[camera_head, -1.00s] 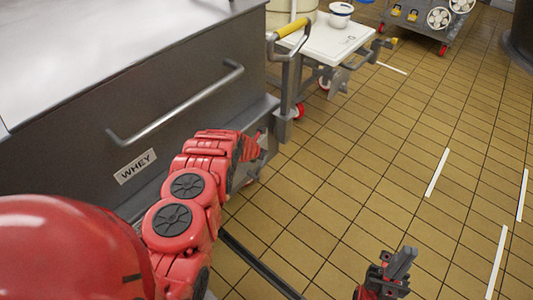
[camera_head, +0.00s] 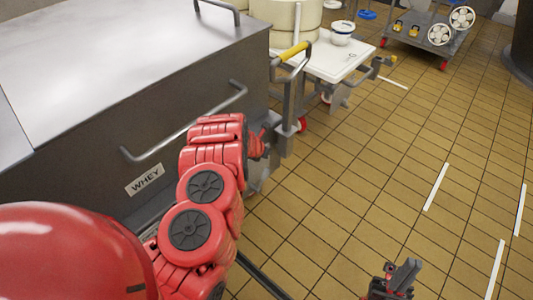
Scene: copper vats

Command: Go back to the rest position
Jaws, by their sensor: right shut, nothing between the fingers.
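My left arm, red with black round caps, comes in from the lower left and reaches along the front of the steel whey vat (camera_head: 100,150). The left gripper (camera_head: 262,140) lies at the far end of that arm, by the vat's right corner; it is mostly hidden and its fingers cannot be made out. My right gripper (camera_head: 403,276) shows at the bottom edge, right of centre, above the tiled floor. Its dark fingers are shut with nothing between them. It touches nothing that I can see.
A grey wheeled trolley (camera_head: 428,35) is at the back. The tiled floor (camera_head: 370,180) on the right is open.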

